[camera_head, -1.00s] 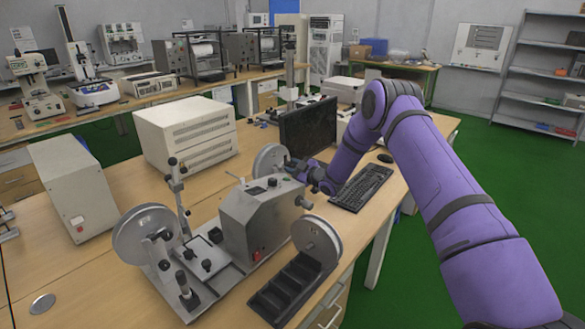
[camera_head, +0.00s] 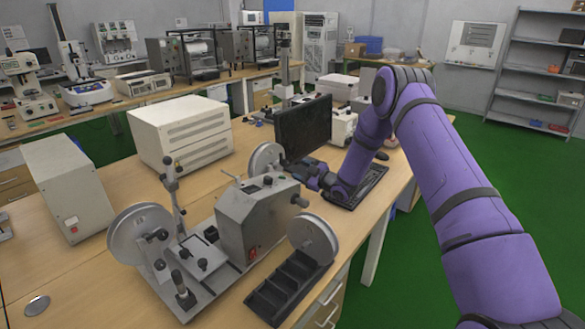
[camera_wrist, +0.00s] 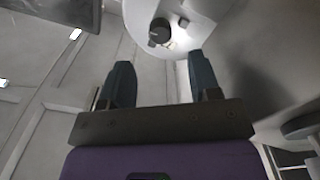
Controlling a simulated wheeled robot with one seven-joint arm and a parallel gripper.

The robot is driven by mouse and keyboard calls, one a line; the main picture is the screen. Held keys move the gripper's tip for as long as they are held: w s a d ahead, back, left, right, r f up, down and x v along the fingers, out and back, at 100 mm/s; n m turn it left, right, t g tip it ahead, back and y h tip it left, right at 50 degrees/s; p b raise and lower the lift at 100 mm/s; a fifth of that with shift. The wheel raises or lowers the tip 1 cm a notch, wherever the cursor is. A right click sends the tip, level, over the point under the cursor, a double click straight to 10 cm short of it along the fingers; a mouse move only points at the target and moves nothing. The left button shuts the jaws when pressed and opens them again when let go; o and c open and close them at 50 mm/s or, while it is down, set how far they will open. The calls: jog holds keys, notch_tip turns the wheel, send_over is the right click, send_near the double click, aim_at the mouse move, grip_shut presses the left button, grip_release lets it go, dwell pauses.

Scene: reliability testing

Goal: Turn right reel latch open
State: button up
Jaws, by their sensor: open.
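The grey reel machine (camera_head: 245,222) stands on the bench in the head view. Its right reel (camera_head: 265,159) is a pale disc at the machine's far end; a second reel (camera_head: 140,235) is at the near left end. My gripper (camera_wrist: 160,72) is open with nothing between its two dark fingers. In the wrist view the pale disc of the right reel (camera_wrist: 195,14) is at the top. A dark round knob, apparently the latch (camera_wrist: 160,31), sits at its hub, beyond and between the fingertips, apparently apart from them.
A monitor (camera_head: 304,130) stands behind my gripper, and a keyboard (camera_head: 368,188) lies partly under my arm. A white box (camera_head: 180,138) stands behind the machine.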

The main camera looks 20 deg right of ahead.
jog(key=shift+v, duration=2.1)
jog(key=s+d+r+m+g+h, duration=0.1)
jog(key=s+r+m+h, duration=0.25)
jog(key=r, duration=0.85)
jog(key=s+d+r+m+g+h, duration=0.1)
jog(key=s+d+r+m+h, duration=0.3)
jog(key=r, duration=0.8)
jog(key=s+a+r+m+g+h, duration=0.15)
jog(key=s+r+h, duration=0.25)
jog(key=s+r, duration=0.75)
jog(key=s+a+m+g, duration=0.3)
jog(key=s+g, duration=0.3)
jog(key=s, duration=2.8)
jog(key=shift+f+m+y, duration=0.45)
jog(key=shift+m, duration=0.45)
